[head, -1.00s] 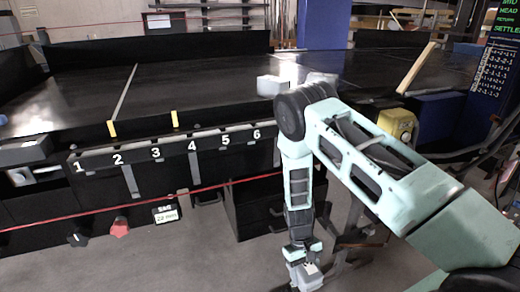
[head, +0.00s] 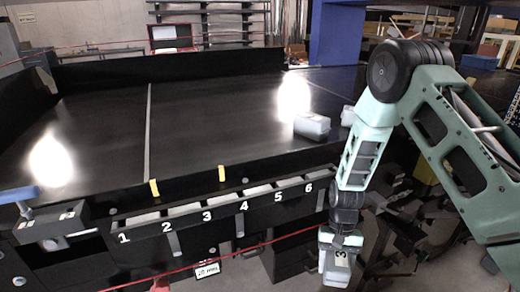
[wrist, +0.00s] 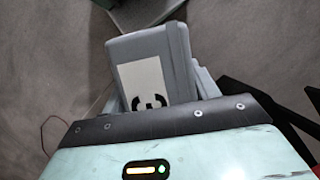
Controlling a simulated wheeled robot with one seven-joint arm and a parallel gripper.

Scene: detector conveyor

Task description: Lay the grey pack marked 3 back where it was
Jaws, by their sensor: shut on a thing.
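My gripper (head: 340,245) is shut on the grey pack marked 3 (head: 336,272). The pack hangs below the gripper in the head view, in front of the conveyor and to the right of the numbered rack (head: 225,221). In the wrist view the pack (wrist: 175,52) sits between the fingers, its white label with a dark 3 facing the camera. The floor shows beyond it. The rack runs along the conveyor's near side, with places numbered 1 to 6 and light grey surfaces behind the numbers. I cannot tell whether those surfaces are packs or bare places.
A pale pack (head: 312,126) lies on the black conveyor (head: 210,120), and another (head: 348,116) is partly hidden by my arm. Two yellow tabs stand on the conveyor's near edge. A red line (head: 185,270) runs below the rack. Most of the conveyor top is clear.

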